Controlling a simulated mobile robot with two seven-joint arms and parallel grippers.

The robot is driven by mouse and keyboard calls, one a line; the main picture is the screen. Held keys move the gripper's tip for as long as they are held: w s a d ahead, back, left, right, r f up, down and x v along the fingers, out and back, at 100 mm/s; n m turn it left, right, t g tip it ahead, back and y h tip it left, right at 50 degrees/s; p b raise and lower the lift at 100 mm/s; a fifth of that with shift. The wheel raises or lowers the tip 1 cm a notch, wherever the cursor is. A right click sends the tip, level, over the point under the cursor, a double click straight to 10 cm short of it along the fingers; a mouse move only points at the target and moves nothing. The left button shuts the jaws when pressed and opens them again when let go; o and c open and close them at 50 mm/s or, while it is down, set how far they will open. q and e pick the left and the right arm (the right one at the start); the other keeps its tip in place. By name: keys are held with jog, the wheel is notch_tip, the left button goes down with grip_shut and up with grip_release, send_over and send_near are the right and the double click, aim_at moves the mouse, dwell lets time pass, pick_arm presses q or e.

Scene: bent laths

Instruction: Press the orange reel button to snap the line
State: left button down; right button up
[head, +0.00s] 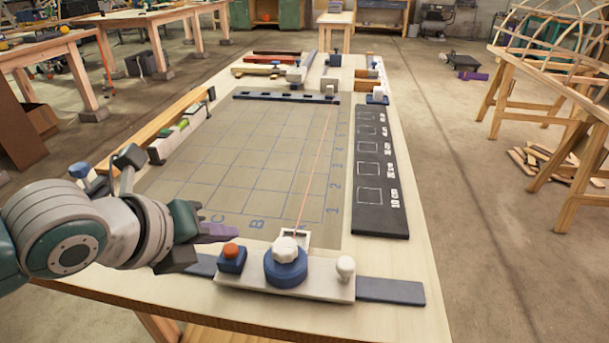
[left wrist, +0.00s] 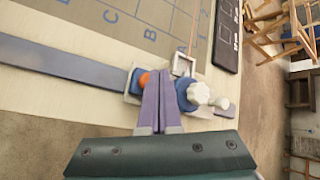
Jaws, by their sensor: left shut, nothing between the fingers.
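The orange reel button (head: 231,250) sits on a blue block at the left end of the white reel base (head: 322,289), at the near edge of the table. Beside it is the blue reel with a white knob (head: 285,250). A thin pinkish line (head: 315,175) runs from the reel across the gridded mat to the far blue bar. My left gripper (head: 236,231) is shut and empty, its purple fingers just left of and behind the button. In the left wrist view the button (left wrist: 144,78) is partly hidden by the fingers (left wrist: 163,85). My right gripper is in neither view.
A white peg (head: 345,267) stands on the right of the base, and a dark blue strip (head: 390,291) runs out beside it. A black board with squares (head: 380,190) lies right of the mat. A wooden lath (head: 157,122) is held along the left edge. The gridded mat (head: 240,160) is clear.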

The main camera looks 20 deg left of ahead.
pick_arm(q)
jog(key=shift+f, duration=0.15)
jog(key=shift+f, duration=0.3)
jog(key=shift+f+b, duration=0.6)
jog(key=shift+f, duration=0.05)
dwell(0.7)
jog(key=shift+r, duration=0.15)
jog(key=shift+r+p, duration=0.95)
jog(key=shift+p, duration=0.25)
notch_tip(320, 180, up, 5)
jog(key=p, duration=0.5)
dwell(0.4)
